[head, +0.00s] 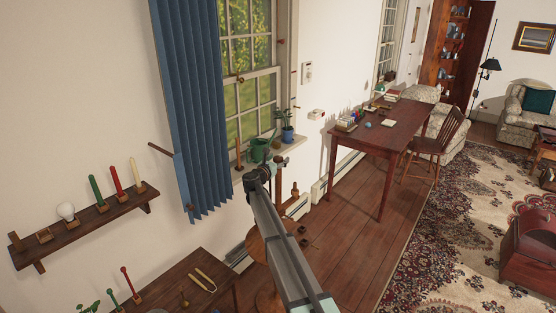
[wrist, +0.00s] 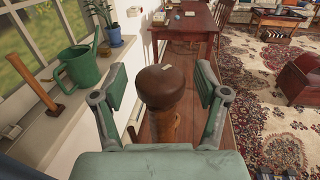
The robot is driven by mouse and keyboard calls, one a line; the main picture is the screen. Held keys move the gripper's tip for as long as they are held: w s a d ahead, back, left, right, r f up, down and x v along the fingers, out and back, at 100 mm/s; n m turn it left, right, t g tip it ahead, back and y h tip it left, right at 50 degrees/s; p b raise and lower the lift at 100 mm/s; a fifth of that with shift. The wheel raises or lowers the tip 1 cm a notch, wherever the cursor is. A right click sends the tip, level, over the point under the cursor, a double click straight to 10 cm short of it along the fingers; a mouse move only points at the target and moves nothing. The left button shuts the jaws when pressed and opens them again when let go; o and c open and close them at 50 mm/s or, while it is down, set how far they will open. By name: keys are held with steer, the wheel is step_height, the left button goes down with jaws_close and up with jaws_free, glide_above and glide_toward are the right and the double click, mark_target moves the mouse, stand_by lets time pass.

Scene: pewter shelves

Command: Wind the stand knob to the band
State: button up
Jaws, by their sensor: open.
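The knob (wrist: 164,88) is a dark brown rounded cap with a small pale mark on top, in the middle of the wrist view. It sits on a lighter wooden post (wrist: 163,125), upright. My gripper (wrist: 161,78) is open, with one green-grey finger to the left of the knob and one to the right. Gaps show on both sides, so the fingers look apart from it. In the head view my gripper (head: 274,164) is by the window sill, and my arm hides much of the stand. I cannot make out the band clearly in either view.
A green watering can (wrist: 78,72), a wooden mallet-like tool (wrist: 38,83) and a blue-potted plant (wrist: 109,32) stand on the window sill left of my gripper. A red-brown desk (head: 385,127) stands beyond. A wall shelf (head: 85,222) is at the left.

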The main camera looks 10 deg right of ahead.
steer(key=c, duration=1.2)
steer(key=shift+o, duration=0.2)
steer(key=shift+f+y+b, duration=0.15)
steer(key=shift+y+b, duration=0.15)
steer(key=shift+b, duration=0.65)
steer(key=shift+n+b, duration=0.3)
steer(key=shift+b, duration=0.1)
steer(key=shift+r+t, duration=0.2)
steer(key=shift+t, duration=0.1)
steer(key=o, duration=1.2)
steer(key=shift+c, duration=0.2)
